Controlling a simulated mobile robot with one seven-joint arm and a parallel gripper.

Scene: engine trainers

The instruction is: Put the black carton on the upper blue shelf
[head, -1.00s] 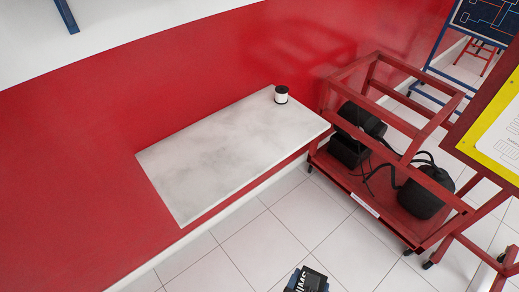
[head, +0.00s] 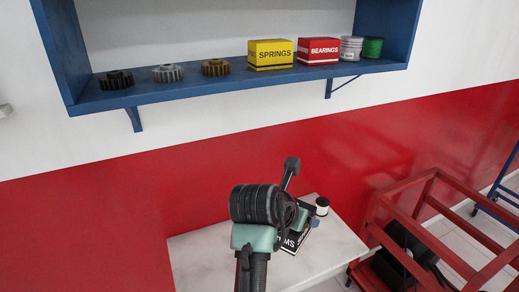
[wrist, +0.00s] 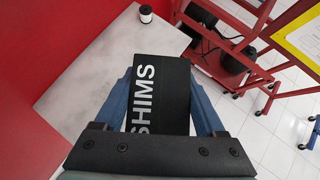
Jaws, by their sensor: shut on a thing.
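The black carton, lettered SHIMS, is clamped between the two blue fingers of my gripper (wrist: 161,80) in the wrist view, where its lettered face (wrist: 172,105) shows. In the head view my gripper (head: 303,222) is shut on the carton (head: 291,243), partly hidden behind my arm, in front of the white table. A blue shelf board (head: 225,88) runs across the top of the head view, above and behind the gripper. The frame cuts off whatever is above it.
The board holds several gears (head: 168,73), a yellow SPRINGS box (head: 270,55), a red BEARINGS box (head: 318,51) and two spools (head: 351,48). Gaps show between gears. A black-and-white spool (head: 322,206) stands on the white table (head: 205,255). A red cart (head: 425,215) is at right.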

